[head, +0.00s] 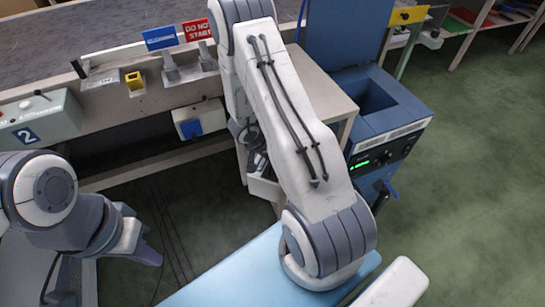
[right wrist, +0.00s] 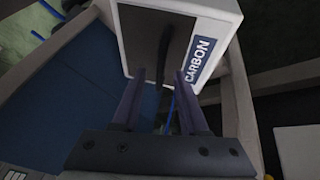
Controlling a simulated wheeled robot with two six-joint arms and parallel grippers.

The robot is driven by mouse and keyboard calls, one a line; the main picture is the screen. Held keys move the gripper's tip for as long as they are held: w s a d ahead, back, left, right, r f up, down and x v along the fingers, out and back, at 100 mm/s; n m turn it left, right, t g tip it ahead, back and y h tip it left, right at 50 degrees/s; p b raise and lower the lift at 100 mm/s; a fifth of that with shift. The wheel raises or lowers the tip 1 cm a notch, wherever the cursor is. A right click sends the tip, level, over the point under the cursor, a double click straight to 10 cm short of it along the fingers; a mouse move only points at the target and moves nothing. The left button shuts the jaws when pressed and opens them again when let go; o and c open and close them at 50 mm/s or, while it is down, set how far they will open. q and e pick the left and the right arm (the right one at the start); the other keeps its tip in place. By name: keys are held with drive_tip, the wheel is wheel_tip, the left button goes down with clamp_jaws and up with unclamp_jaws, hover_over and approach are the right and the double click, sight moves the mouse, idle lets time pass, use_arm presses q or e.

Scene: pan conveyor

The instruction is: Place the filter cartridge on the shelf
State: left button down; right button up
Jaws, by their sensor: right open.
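The filter cartridge (right wrist: 150,22), a white box with a blue CARBON label and a dark strip on its face, is at the top of the right wrist view. My right gripper (right wrist: 160,75) is open, its two fingers pointing at the cartridge with the dark strip roughly between them. I cannot tell whether the fingers touch it. In the head view my right arm hides most of this gripper. My left gripper (head: 148,250) hangs at the lower left, away from the cartridge, its jaw gap unclear. I cannot tell which surface is the task's shelf.
A conveyor (head: 130,35) runs along the back, with a blue sign (head: 160,38) and a red DO NOT START sign (head: 198,29) at its edge. A blue machine with an open bin (head: 395,120) stands right of my right arm. Green floor (head: 470,200) is clear at the right.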

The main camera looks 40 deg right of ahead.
drive_tip(key=w+p+v, duration=0.1)
drive_tip(key=p+v, duration=0.5)
drive_tip(key=v, duration=0.5)
drive_tip(key=w+a+r+n+t+y, duration=0.15)
drive_tip(key=a+r+n+y, duration=0.25)
drive_tip(key=a+r, duration=0.5)
drive_tip(key=w+a+r+n+t+y, duration=0.1)
drive_tip(key=a+r+n+t+y, duration=0.2)
drive_tip(key=a, duration=1.1)
drive_tip(key=s+a+r+n+g+y, duration=0.25)
drive_tip(key=s+a+r+n, duration=0.4)
drive_tip(key=s, duration=0.55)
drive_tip(key=s+d+r+n+g+h, duration=0.1)
drive_tip(key=s+d+r+n, duration=0.1)
drive_tip(key=s, duration=0.3)
drive_tip(key=s+d+r+n+g+h, duration=0.1)
drive_tip(key=s+d+r+n+h, duration=0.1)
drive_tip(key=s, duration=0.4)
drive_tip(key=shift+s+d+r+n+g, duration=0.15)
drive_tip(key=shift+s+n+g, duration=0.15)
drive_tip(key=shift+n, duration=0.25)
drive_tip(key=shift+h, duration=0.25)
